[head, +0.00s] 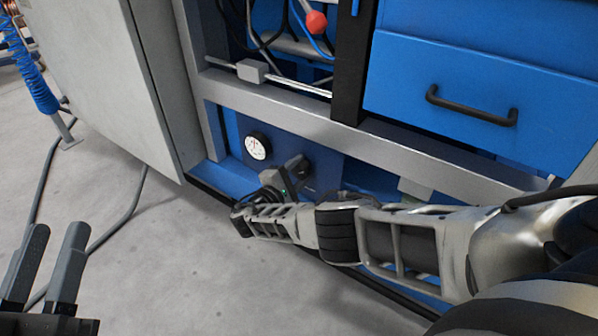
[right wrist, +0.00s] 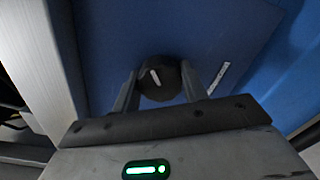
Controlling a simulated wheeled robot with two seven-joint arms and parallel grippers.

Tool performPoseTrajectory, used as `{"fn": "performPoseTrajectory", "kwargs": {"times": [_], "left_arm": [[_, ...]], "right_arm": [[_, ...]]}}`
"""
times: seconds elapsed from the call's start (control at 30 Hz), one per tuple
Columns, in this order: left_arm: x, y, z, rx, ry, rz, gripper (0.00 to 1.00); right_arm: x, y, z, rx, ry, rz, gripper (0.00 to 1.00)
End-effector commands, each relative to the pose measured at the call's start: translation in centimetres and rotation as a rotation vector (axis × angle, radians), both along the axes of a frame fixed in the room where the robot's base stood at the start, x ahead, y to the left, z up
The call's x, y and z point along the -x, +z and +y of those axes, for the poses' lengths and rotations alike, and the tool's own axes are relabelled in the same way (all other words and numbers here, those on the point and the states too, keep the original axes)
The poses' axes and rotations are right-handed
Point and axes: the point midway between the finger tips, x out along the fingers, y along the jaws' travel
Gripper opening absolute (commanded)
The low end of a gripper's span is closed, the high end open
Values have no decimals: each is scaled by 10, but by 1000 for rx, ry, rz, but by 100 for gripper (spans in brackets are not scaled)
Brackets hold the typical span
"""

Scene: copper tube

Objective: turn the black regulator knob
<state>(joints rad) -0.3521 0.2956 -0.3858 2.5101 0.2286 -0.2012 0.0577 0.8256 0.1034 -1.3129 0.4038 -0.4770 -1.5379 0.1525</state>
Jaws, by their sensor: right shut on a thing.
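The black regulator knob (right wrist: 160,79) is round with a white pointer line and sits on a dark blue panel (right wrist: 110,30). In the right wrist view my right gripper (right wrist: 160,88) has a finger on each side of the knob and is shut on it. The pointer line leans a little to the left at its top. In the head view my right gripper (head: 293,175) reaches the panel low on the frame, and the knob is mostly hidden. My left gripper (head: 52,260) is at the lower left, its two fingers apart with nothing between them.
A white round gauge (head: 257,146) is on the panel left of my right gripper. A grey cabinet door (head: 110,75) stands open at the left. A blue drawer (head: 470,90) with a black handle is above right. Hoses lie on the floor at the left.

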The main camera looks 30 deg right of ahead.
Motion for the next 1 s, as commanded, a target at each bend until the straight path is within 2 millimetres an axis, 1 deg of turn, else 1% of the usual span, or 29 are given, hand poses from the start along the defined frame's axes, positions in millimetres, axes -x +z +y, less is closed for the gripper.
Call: {"fn": "performPoseTrajectory", "kwargs": {"times": [0.2,0.4,0.97,1.0], "left_arm": [[-1,6,-1,-2,1,-30,36],[0,7,-1,-6,-2,-42,36],[0,7,-1,-10,-3,-47,36],[0,7,-1,-10,-3,-47,36]], "right_arm": [[0,-1,2,-52,2,-117,20],[0,-1,2,-77,3,-179,20],[0,0,2,-90,4,-205,20],[0,-1,2,-90,4,-205,51]]}}
